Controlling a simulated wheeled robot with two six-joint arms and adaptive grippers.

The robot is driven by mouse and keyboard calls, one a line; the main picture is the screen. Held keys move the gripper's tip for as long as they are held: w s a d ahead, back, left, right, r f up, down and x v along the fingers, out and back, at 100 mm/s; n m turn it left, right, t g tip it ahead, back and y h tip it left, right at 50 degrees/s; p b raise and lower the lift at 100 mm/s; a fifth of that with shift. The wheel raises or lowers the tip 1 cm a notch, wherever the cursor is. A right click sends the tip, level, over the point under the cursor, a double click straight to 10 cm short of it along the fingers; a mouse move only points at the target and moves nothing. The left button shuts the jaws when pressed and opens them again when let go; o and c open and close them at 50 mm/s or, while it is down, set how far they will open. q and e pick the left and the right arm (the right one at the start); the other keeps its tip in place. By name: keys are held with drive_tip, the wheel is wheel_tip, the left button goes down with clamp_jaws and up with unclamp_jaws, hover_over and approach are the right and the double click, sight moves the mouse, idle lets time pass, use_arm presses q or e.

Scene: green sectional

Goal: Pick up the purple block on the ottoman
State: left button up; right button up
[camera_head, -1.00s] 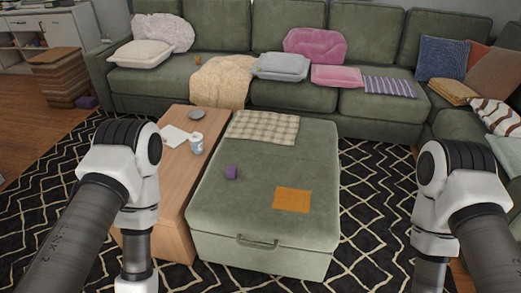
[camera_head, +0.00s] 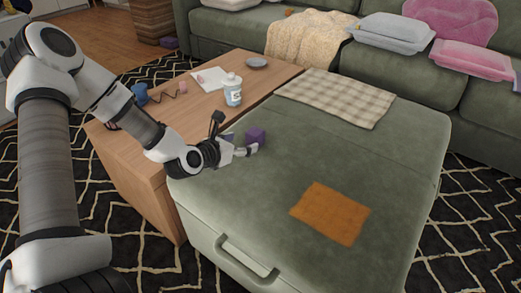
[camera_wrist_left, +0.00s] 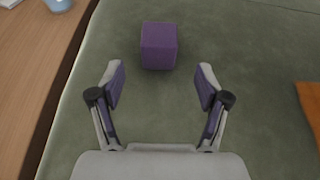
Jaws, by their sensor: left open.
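The purple block (camera_head: 256,137) sits on the green ottoman (camera_head: 300,150), near its left edge. My left gripper (camera_head: 250,149) reaches in from the left, low over the ottoman, right beside the block. In the left wrist view, the purple block (camera_wrist_left: 159,46) lies just beyond the fingertips, roughly centred between them. The left gripper (camera_wrist_left: 162,84) is open and empty, with purple pads on its inner finger faces. My right gripper is not in view.
A checkered cloth (camera_head: 335,97) and an orange cloth (camera_head: 330,213) lie on the ottoman. A green sofa (camera_head: 440,75) stands behind.

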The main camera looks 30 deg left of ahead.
sight(250, 138)
use_arm(q)
drive_tip(key=b+x, duration=0.3)
drive_tip(key=x, duration=0.3)
drive_tip(key=shift+w+a+f, duration=0.1)
drive_tip(key=shift+w, duration=0.2)
drive_tip(key=shift+c, duration=0.7)
drive_tip(key=c, duration=1.1)
